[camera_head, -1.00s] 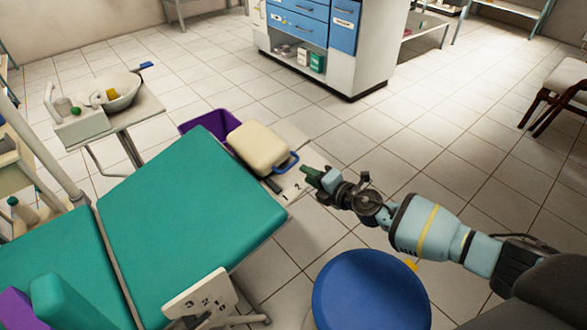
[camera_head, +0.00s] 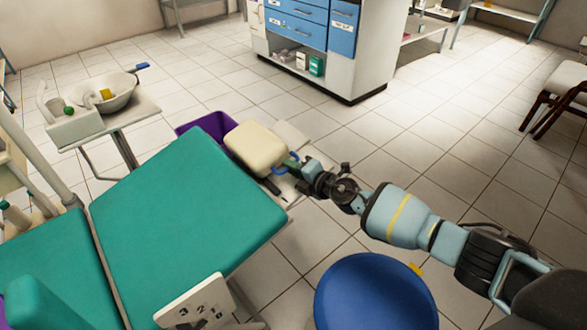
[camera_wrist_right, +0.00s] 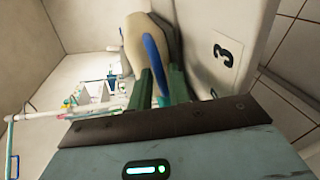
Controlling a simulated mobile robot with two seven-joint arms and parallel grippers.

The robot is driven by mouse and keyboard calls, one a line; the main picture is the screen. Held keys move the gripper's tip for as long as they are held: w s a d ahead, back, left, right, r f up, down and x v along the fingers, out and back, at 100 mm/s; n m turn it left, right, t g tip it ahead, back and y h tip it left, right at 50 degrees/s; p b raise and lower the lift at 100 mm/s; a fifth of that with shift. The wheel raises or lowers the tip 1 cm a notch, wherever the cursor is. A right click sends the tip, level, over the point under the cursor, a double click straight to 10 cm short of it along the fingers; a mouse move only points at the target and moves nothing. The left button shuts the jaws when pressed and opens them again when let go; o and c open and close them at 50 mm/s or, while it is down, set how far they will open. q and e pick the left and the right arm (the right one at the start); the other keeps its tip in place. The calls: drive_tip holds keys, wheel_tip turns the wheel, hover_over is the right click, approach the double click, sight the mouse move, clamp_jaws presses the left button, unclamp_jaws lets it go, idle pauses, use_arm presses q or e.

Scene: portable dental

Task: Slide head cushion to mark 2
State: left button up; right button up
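The head cushion (camera_head: 256,148) is a cream block at the far end of the green dental chair, with a blue loop handle on its right side. In the right wrist view the cushion (camera_wrist_right: 136,42) and its blue handle (camera_wrist_right: 155,62) show up close. My right gripper (camera_head: 290,164) is at the handle. A pale plate beside the cushion bears a mark 3 (camera_wrist_right: 227,55). Mark 2 by the cushion is hidden or too small to read. My left gripper is not in view.
The green chair (camera_head: 180,210) fills the left. A purple bin (camera_head: 190,128) stands behind the cushion. A blue round stool (camera_head: 375,293) is below my right arm. A numbered plate (camera_head: 195,300) is at the chair's near side.

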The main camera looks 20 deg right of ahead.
clamp_jaws()
drive_tip(key=d, duration=0.1)
drive_tip(key=w+d, duration=0.1)
drive_tip(key=d, duration=0.1)
drive_tip(key=d+r+b, duration=0.1)
drive_tip(key=shift+w+d+r, duration=0.1)
drive_tip(key=shift+w+d, duration=0.1)
drive_tip(key=shift+w, duration=0.1)
drive_tip(key=shift+d+r, duration=0.1)
drive_tip(key=shift+d, duration=0.1)
drive_tip(key=shift+o, duration=1.8)
unclamp_jaws()
drive_tip(key=shift+a, duration=0.1)
drive_tip(key=shift+s, duration=0.1)
